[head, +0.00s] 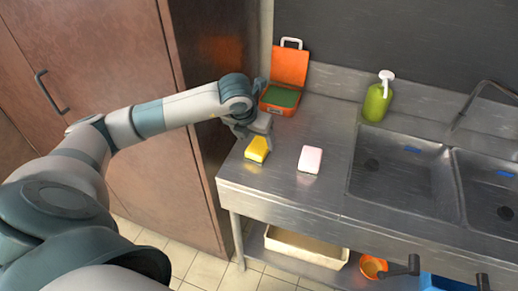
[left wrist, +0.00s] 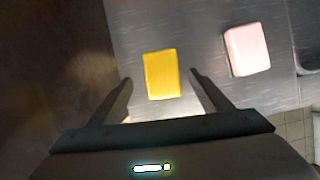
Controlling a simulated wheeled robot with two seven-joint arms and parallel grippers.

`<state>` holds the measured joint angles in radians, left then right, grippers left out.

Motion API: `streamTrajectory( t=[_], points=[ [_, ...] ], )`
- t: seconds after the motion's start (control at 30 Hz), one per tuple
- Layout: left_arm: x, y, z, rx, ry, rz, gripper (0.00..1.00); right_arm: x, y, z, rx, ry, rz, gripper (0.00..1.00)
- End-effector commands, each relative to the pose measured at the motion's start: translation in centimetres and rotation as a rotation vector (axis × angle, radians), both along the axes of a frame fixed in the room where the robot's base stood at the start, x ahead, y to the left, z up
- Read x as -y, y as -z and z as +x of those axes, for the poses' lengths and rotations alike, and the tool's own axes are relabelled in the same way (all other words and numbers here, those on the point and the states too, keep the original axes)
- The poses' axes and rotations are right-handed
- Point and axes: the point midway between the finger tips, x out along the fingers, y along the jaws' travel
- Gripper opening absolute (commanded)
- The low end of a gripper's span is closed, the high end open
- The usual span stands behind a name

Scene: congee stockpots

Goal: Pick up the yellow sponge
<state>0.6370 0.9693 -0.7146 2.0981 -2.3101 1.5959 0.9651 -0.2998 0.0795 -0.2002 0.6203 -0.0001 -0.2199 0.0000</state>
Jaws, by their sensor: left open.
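The yellow sponge (head: 257,149) lies on the steel counter near its left end in the head view. In the left wrist view the yellow sponge (left wrist: 162,74) sits ahead of and between the two fingers, apart from both. My left gripper (left wrist: 160,82) is open and empty above the counter. In the head view my left gripper (head: 246,132) is just behind the sponge, its fingers partly hidden by the wrist. My right gripper does not clearly show; dark parts of my own body stand at the bottom right of the head view.
A pink sponge (head: 310,159) lies to the right of the yellow one. An open orange case (head: 290,68) with green inside and a green pump bottle (head: 377,101) stand behind. A double sink (head: 400,170) is at right. A tall brown cabinet (head: 206,70) borders the counter's left end.

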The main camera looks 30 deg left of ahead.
Motion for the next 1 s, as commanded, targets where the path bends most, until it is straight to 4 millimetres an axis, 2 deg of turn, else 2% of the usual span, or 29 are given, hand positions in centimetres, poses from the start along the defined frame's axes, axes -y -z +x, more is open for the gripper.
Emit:
streamTrajectory(
  t=[0.3,0.5,1.0],
  points=[
    [0.3,2.4,1.1,-0.004,-0.001,0.0,0.72,0.0,-2.7,-0.1,-0.001,0.0,0.0,0.0],
    [0.1,4.3,1.9,-0.001,-0.001,0.0,0.72,0.0,-3.2,-0.1,-0.001,0.0,0.0,0.0],
    [0.1,4.6,1.9,0.0,0.0,0.001,0.72,0.1,-3.1,-0.1,-0.001,0.0,0.0,0.0]
  ],
)
